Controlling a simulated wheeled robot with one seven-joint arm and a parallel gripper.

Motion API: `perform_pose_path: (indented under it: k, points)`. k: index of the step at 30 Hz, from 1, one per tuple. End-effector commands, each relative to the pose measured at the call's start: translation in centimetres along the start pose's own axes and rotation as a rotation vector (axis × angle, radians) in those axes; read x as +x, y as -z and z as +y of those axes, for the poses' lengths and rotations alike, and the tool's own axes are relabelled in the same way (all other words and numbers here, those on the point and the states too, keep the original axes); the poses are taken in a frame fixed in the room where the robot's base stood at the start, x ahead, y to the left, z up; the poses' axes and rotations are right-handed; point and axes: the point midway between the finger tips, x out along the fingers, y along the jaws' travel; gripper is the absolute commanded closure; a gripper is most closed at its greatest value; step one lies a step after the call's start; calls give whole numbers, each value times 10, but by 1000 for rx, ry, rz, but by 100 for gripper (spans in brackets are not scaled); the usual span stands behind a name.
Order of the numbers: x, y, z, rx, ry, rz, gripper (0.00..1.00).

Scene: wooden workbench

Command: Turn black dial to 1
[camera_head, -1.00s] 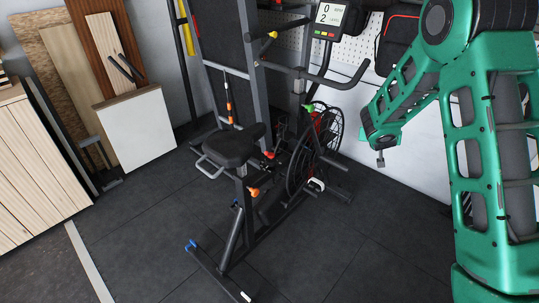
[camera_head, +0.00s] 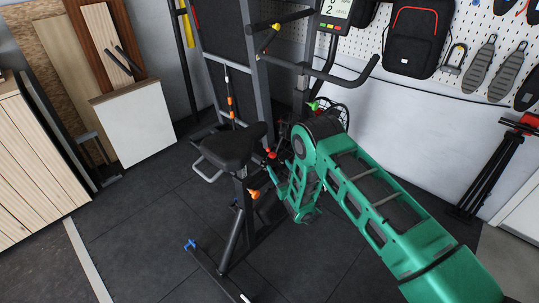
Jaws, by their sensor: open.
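I cannot make out the black dial in this view. The exercise bike has a black seat (camera_head: 233,147), a blue-capped rear foot (camera_head: 190,245), an orange knob (camera_head: 254,193) and a small green part (camera_head: 313,105). Its console (camera_head: 335,12) shows a 2 and coloured buttons, and its top is cut off. My green arm reaches in from the lower right, bends at the elbow over the bike's flywheel area and points down beside the frame. The arm hides most of the flywheel.
Dark handlebars (camera_head: 335,75) rise above my elbow. A black backpack (camera_head: 415,38) hangs on the pegboard wall, and a black tripod (camera_head: 495,165) stands at right. Boards and a white panel (camera_head: 133,122) lean at left.

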Motion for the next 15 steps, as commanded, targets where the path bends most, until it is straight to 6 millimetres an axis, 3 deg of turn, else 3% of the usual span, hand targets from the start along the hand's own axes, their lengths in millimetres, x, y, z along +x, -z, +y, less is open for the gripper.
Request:
perform_pose_path:
  k: [5,15]
  points:
    - [9,-4,-6,-1,15,7,41]
    - [66,-3,-7,-2,14,7,41]
